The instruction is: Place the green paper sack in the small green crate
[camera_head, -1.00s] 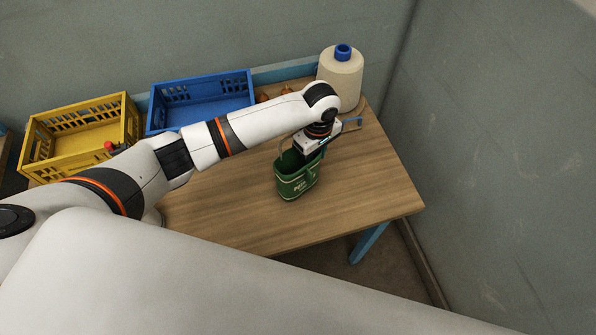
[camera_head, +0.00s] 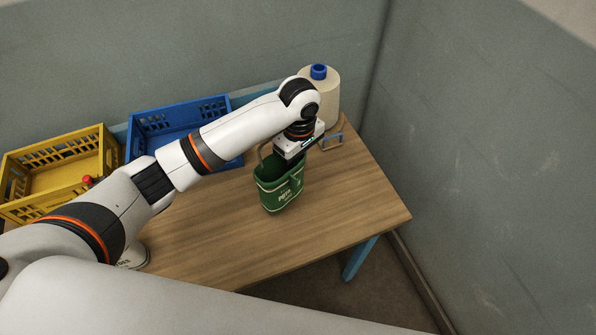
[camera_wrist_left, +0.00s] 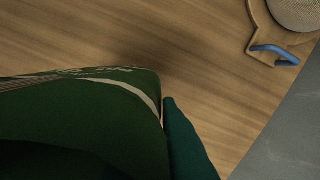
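The green paper sack (camera_head: 283,194) has pale lettering and an open top. It stands at the middle of the wooden table in the head view. My left gripper (camera_head: 287,159) points down at its mouth. The fingertips are hidden by the sack, so I cannot tell whether they grip it. In the left wrist view the sack (camera_wrist_left: 95,125) fills the lower left, close to the camera, with a dark teal shape beside it that I cannot identify for sure. No small green crate shows in either view. My right gripper is out of view.
A yellow crate (camera_head: 58,192) and a blue crate (camera_head: 179,109) stand at the back left. A pale blue-capped container (camera_head: 321,96) stands behind my gripper. A blue handle (camera_wrist_left: 274,52) shows by a wooden board. The table's right front (camera_head: 345,210) is clear.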

